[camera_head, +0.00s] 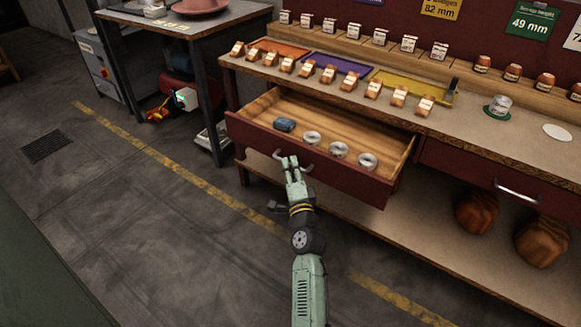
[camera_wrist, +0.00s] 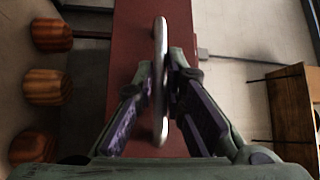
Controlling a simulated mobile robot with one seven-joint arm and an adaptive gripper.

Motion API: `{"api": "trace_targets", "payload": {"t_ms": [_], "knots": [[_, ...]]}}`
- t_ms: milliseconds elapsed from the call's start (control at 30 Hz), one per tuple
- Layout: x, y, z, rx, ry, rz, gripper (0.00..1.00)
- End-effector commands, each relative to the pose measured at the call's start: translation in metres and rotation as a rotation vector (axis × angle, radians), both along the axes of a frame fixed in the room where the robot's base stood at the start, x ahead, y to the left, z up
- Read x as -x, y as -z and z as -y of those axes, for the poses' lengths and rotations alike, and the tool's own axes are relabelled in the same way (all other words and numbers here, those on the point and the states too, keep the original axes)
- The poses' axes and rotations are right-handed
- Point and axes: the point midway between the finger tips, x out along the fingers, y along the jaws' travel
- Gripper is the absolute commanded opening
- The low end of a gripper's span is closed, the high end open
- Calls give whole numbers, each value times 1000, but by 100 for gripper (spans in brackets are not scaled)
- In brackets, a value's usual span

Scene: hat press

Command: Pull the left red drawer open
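The left red drawer (camera_head: 345,180) is pulled well out from the workbench, and its wooden inside shows in the head view. Its red front (camera_wrist: 130,45) also shows in the wrist view. My gripper (camera_head: 289,164) is at the middle of this front, on the metal handle (camera_head: 308,168). In the wrist view the handle (camera_wrist: 160,100) runs between the two fingers (camera_wrist: 162,72), which look closed against it from both sides. Inside the drawer are a blue roll (camera_head: 284,125) and several pale metallic rings (camera_head: 339,150).
A closed red drawer with a metal handle (camera_head: 517,191) is at the right. Brown wooden blocks (camera_head: 476,212) sit on the lower shelf (camera_head: 400,237). Small labelled pots (camera_head: 372,90) and coloured trays line the benchtop. Clear floor (camera_head: 130,215) lies to the left.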

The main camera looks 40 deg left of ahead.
Motion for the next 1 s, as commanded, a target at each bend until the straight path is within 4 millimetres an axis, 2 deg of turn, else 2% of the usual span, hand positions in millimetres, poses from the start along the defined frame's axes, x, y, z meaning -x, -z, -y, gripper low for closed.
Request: {"api": "trace_targets", "payload": {"t_ms": [233,600,767,1000], "knots": [[0,0,0,0,0,0,29],[3,1,3,0,-1,-1,30],[19,5,19,0,0,-3,30],[55,12,56,1,-1,-4,30]]}}
